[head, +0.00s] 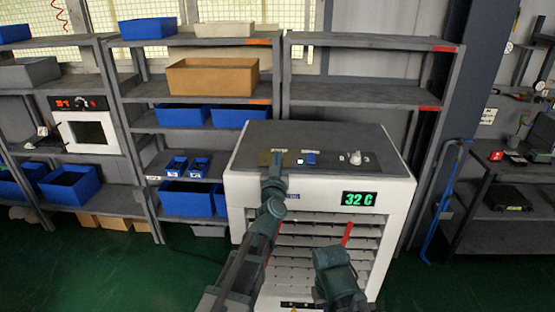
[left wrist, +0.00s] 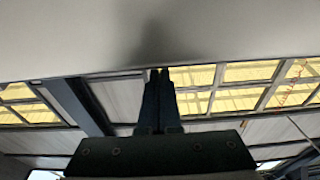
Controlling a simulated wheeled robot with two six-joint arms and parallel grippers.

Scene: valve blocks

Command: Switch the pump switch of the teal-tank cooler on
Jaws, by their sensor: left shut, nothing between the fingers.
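A white cabinet with a dark top (head: 330,142) stands in front of me in the head view. Its lit display (head: 359,199) reads 32 C. On the top are a brass-coloured plate (head: 264,158), a small pale button (head: 300,161), a blue switch (head: 311,157) and a light knob (head: 355,158). I cannot tell the switch's position, and no teal tank is clear. My left gripper (head: 277,156) is shut and empty at the top's left part, beside the plate. In the left wrist view its fingers (left wrist: 160,73) are together near a pale surface (left wrist: 90,35); contact is unclear.
My right arm is low in front of the cabinet's slatted front (head: 315,243); its fingers do not show. Shelves with blue bins (head: 186,198) and a cardboard box (head: 213,77) stand behind. A blue rail (head: 437,205) and a dark bench (head: 495,168) are at the right.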

